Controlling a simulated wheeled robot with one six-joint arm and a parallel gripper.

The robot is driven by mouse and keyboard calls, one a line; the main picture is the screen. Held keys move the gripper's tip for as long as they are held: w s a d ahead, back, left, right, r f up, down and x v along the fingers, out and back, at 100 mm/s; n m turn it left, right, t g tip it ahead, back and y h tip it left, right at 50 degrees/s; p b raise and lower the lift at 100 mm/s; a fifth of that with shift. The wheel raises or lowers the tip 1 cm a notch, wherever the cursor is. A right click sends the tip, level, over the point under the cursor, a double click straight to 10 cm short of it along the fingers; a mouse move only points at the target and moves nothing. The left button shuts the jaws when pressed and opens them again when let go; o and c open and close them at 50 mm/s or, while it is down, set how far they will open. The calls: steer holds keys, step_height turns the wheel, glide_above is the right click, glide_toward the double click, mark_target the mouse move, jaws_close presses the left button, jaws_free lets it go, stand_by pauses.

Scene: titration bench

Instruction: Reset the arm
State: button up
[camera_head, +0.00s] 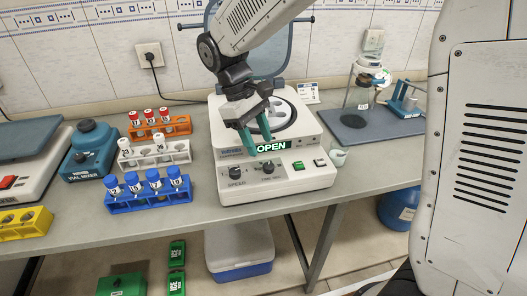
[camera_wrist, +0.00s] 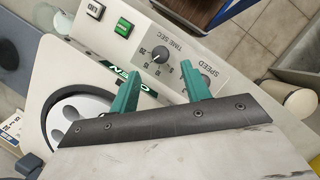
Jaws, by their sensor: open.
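My gripper (camera_head: 258,146) has two green fingers, spread apart with nothing between them. In the head view it hangs above the front of a white centrifuge (camera_head: 306,176), close to the "OPEN" label and the knobs. The wrist view shows the gripper (camera_wrist: 160,88) over the same front panel (camera_wrist: 135,62), with the "TIME SEC" and "SPEED" knobs beyond the fingertips. The centrifuge's lid stands raised at the back, and its round rotor bowl is uncovered. My arm partly hides the bowl and lid.
Left of the centrifuge stand an orange rack (camera_head: 178,127) with red-capped tubes, a white rack (camera_head: 178,149) and a blue rack (camera_head: 150,201) with blue-capped tubes. A vial mixer (camera_head: 93,160) is farther left. A glass vessel (camera_head: 357,97) stands on a dark mat at right. A small cup (camera_head: 338,158) is beside the centrifuge.

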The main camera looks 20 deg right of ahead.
steer(key=shift+v, duration=0.85)
steer(key=shift+s+d+f+m, duration=0.15)
steer(key=shift+s+f+m, duration=0.15)
steer(key=shift+s, duration=0.2)
steer(key=shift+s+d+f+m, duration=0.1)
steer(key=shift+s+f+m, duration=0.15)
steer(key=shift+s, duration=0.25)
steer(key=s+d+r+m+t+y, duration=0.1)
steer(key=s+d+r+m+t, duration=0.1)
steer(key=s+d, duration=0.5)
steer(key=s+d+r+m+t+y, duration=0.2)
steer(key=s+d+r+m, duration=0.3)
steer(key=s, duration=0.8)
steer(key=shift+s+d+t, duration=0.3)
steer(key=shift+d, duration=0.9)
steer(key=shift+m, duration=0.25)
